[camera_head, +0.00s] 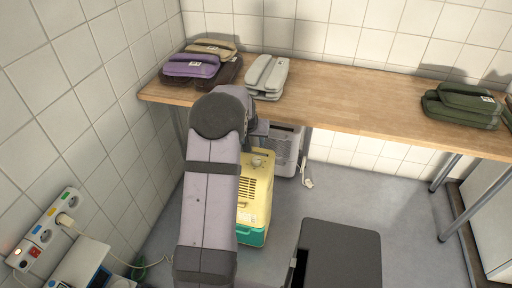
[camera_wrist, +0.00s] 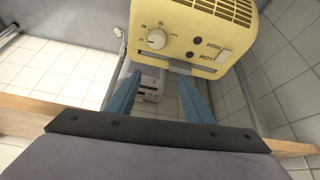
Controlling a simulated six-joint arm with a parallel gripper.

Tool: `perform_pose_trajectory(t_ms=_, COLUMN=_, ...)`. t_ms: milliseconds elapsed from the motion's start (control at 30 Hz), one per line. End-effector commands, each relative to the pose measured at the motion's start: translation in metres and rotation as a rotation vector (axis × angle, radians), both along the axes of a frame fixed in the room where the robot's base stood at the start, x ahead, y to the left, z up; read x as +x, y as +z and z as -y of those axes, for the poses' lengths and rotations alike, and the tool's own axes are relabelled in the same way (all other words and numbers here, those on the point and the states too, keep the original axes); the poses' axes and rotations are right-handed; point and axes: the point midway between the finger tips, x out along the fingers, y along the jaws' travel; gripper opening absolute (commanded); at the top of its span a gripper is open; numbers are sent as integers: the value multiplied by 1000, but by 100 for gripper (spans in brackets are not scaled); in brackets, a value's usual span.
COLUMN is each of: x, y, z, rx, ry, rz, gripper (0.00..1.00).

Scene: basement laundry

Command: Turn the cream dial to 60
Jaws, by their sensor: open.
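The cream dial (camera_wrist: 156,38) is a round knob with a scale of marks around it, on the face of a yellow appliance (camera_wrist: 205,30) in the wrist view. The numbers are too small to read, so its setting cannot be told. My gripper (camera_wrist: 158,76) is open, with its two blue fingers apart and nothing between them. In the picture the dial lies just above the fingertips, apart from them. In the head view the yellow appliance (camera_head: 254,200), with a green base, stands on the floor, partly hidden by my arm.
A dark box (camera_head: 340,255) stands at front right. A power strip (camera_head: 45,230) is at left. Grey floor is clear at right.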

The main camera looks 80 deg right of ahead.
Motion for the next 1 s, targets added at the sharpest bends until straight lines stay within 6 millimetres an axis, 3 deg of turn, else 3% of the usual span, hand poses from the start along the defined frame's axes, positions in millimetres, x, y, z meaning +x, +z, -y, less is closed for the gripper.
perform_pose_trajectory(t_ms=33, x=-8, y=-18, z=-13, rx=51, ry=-36, rz=0, gripper=47)
perform_pose_trajectory(t_ms=67, x=-11, y=-22, z=-17, rx=68, ry=-50, rz=0, gripper=47)
perform_pose_trajectory(t_ms=267, x=-17, y=-29, z=-25, rx=105, ry=-83, rz=1, gripper=47)
perform_pose_trajectory(t_ms=467, x=-17, y=-40, z=-21, rx=106, ry=-81, rz=1, gripper=47)
perform_pose_trajectory(t_ms=800, x=-16, y=-79, z=-5, rx=104, ry=-81, rz=2, gripper=47)
perform_pose_trajectory(t_ms=1000, x=-15, y=-93, z=2, rx=103, ry=-81, rz=2, gripper=47)
